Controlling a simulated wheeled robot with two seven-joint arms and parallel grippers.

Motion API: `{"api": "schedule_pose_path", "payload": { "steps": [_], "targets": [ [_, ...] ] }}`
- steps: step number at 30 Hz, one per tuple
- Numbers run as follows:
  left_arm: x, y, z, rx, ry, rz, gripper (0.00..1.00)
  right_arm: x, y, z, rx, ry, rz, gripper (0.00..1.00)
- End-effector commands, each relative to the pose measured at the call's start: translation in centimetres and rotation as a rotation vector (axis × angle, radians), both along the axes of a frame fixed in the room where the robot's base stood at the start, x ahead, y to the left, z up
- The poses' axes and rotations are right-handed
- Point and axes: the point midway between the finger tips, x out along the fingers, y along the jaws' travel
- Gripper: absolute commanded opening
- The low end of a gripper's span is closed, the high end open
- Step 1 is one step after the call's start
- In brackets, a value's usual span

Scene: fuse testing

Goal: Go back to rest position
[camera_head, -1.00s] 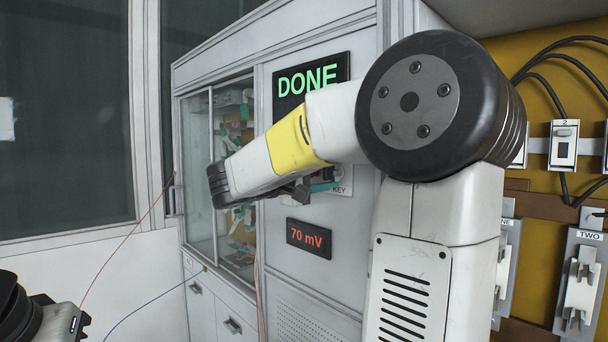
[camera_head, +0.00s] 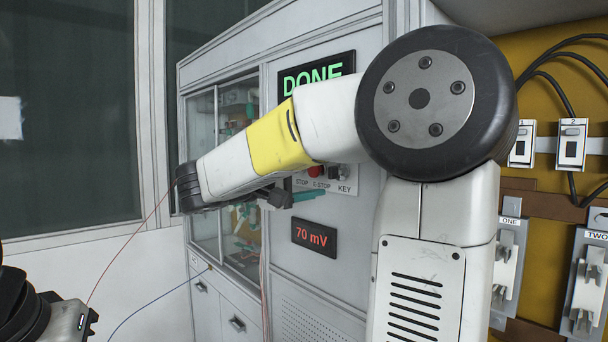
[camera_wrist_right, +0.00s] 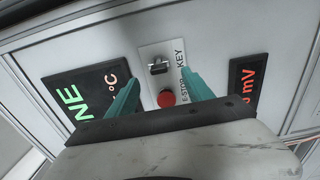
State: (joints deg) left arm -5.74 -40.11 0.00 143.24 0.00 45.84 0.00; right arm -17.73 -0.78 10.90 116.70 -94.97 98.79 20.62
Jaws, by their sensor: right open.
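My right arm crosses the middle of the head view in front of the test cabinet (camera_head: 330,270). My right gripper (camera_head: 300,195) shows only partly below the forearm, in front of the cabinet's control panel. In the right wrist view my right gripper (camera_wrist_right: 152,92) has its two teal fingers apart with nothing between them. Behind them are the red emergency stop button (camera_wrist_right: 166,98) and the black key switch (camera_wrist_right: 158,67). Part of my left arm shows at the lower left of the head view; its gripper is not seen.
A green "DONE" display (camera_head: 315,76) and a red "70 mV" display (camera_head: 315,237) are on the cabinet. Its glass door (camera_head: 203,130) is at the left. Fuse holders (camera_head: 508,262) and switches (camera_head: 572,146) line the yellow panel at right. Thin wires hang at left.

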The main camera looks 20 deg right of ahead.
Motion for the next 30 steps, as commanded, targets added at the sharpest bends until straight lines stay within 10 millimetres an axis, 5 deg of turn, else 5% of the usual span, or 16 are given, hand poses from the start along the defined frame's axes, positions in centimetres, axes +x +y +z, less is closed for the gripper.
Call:
{"api": "schedule_pose_path", "payload": {
  "steps": [6, 17, 20, 24, 30],
  "targets": [
    [0.0, 0.0, 0.0, 0.0, 0.0, 0.0, 0.0, -0.6, 1.6, 0.0, 0.0, 0.001, 0.0, 0.6],
    [0.0, 0.0, 0.0, 0.0, 0.0, 0.0, 0.0, -1.1, 1.0, -0.7, 0.028, 0.019, -0.006, 0.6],
    [0.0, 0.0, 0.0, 0.0, 0.0, 0.0, 0.0, -2.6, -0.6, -3.2, 0.129, 0.087, -0.019, 0.6],
    [0.0, 0.0, 0.0, 0.0, 0.0, 0.0, 0.0, -7.0, -2.6, -10.0, 0.426, 0.222, -0.026, 0.6],
    [0.0, 0.0, 0.0, 0.0, 0.0, 0.0, 0.0, -13.8, 0.8, -19.8, 0.996, 0.275, 0.028, 0.6]
  ]
}}
